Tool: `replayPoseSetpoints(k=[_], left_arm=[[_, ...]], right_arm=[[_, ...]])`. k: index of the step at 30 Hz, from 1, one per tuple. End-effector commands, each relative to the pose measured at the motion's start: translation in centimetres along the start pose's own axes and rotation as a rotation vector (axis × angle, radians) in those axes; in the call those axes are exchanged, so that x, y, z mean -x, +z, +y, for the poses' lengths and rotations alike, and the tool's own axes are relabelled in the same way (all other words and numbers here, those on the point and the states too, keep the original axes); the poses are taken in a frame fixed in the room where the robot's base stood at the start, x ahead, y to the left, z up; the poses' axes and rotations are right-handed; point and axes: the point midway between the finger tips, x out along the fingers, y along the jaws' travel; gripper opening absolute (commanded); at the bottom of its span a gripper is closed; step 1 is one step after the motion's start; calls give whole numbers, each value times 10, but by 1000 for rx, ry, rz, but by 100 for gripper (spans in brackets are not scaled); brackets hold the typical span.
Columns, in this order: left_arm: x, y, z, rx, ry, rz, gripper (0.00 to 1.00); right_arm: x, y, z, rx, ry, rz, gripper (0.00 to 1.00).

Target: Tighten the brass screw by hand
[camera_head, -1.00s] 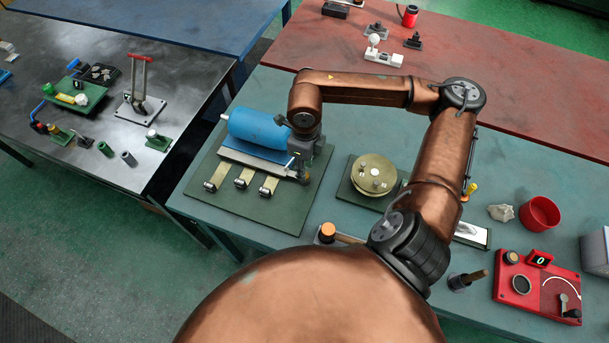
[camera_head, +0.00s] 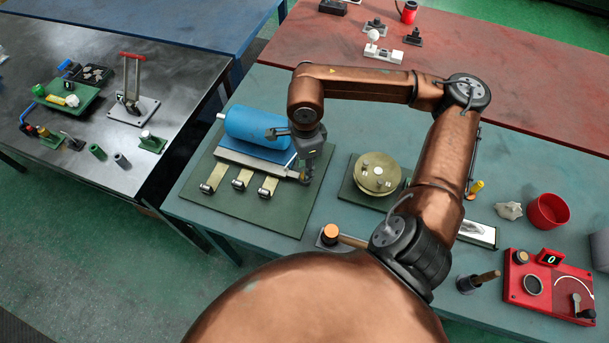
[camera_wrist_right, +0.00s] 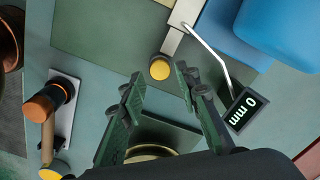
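A round brass screw head (camera_wrist_right: 160,68) sits at the end of a grey metal bar in the right wrist view. The bar belongs to a fixture with a blue cylinder (camera_head: 257,127) on a green base plate (camera_head: 281,219). My right gripper (camera_wrist_right: 158,88) is open, its two dark green fingers apart. The screw head shows in the gap just beyond the fingertips, and I cannot see contact. In the head view my right gripper (camera_head: 309,172) hangs at the right end of the bar and mostly hides the screw. My left gripper is not in view.
A display (camera_wrist_right: 246,109) reading "0 mm" stands close beside the right finger, under a bent metal rod. A brass flywheel (camera_head: 377,173) stands right of the gripper. An orange-topped post (camera_head: 330,231) with a wooden handle is in front. A red panel (camera_head: 520,290) stands at right.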

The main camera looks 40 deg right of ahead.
Motion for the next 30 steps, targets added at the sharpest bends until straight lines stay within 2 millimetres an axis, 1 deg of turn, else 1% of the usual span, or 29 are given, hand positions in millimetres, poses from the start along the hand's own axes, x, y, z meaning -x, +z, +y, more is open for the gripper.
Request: replayPoseSetpoints(k=[3, 8, 18, 25, 30], left_arm=[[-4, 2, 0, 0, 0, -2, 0], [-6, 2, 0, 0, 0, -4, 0], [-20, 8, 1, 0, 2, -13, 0], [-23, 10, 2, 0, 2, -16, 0], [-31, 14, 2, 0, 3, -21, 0]], right_arm=[[-1, 0, 0, 67, -1, 1, 30], [0, 0, 0, 120, -1, 2, 30], [-2, 0, 0, 432, 0, 1, 30], [-1, 0, 0, 522, 0, 1, 30], [-2, 0, 0, 689, 1, 2, 30]])
